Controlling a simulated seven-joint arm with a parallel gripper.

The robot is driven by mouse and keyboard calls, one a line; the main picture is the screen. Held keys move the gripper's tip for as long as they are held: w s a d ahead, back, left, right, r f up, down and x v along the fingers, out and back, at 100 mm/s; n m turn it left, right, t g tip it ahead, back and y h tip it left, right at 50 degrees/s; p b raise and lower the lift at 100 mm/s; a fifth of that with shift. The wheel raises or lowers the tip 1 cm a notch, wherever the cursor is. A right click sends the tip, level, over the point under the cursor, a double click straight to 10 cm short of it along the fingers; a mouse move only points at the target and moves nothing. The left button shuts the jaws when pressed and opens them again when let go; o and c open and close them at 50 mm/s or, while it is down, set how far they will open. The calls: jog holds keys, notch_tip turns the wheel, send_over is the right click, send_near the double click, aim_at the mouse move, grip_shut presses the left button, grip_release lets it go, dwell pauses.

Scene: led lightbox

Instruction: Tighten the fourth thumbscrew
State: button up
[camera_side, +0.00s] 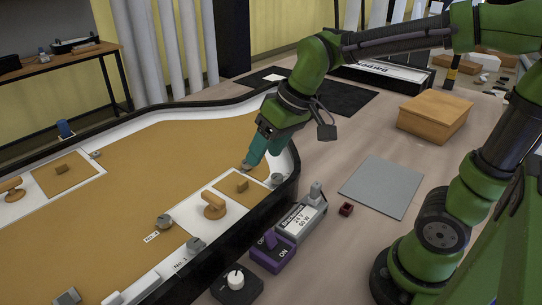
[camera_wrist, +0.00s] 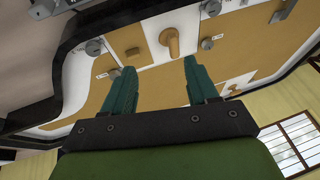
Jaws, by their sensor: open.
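The light box (camera_side: 105,183) has a white rim and a tan panel with grey thumbscrews. One thumbscrew (camera_side: 165,221) stands on the tan panel beside a small label (camera_side: 152,237) that seems to read No. 4. Another thumbscrew (camera_side: 195,245) is on the rim, near a No. 1 label (camera_side: 181,264). A third (camera_side: 276,179) is at the right corner. My gripper (camera_side: 249,161) points down over the box's far right part, apart from the labelled thumbscrews. In the wrist view my gripper (camera_wrist: 156,64) is open and empty, with a grey thumbscrew (camera_wrist: 113,73) close by its left fingertip.
A tan knobbed handle (camera_side: 214,205) rises from the white plate near my gripper. A power supply (camera_side: 300,217), purple switch (camera_side: 272,250) and dial box (camera_side: 237,284) line the box's near edge. A wooden box (camera_side: 433,115) and grey mat (camera_side: 381,187) lie to the right.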

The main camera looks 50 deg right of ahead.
aim_at(164, 218)
jog(key=w+a+n+g+y, duration=0.2)
jog(key=w+a+n, duration=0.8)
jog(key=w+n, duration=0.4)
jog(key=x, duration=1.6)
jog(key=shift+s+d+f, duration=0.1)
jog(key=shift+s+f, duration=0.1)
jog(key=shift+f, duration=0.35)
jog(key=shift+c, duration=0.3)
jog(key=c, duration=1)
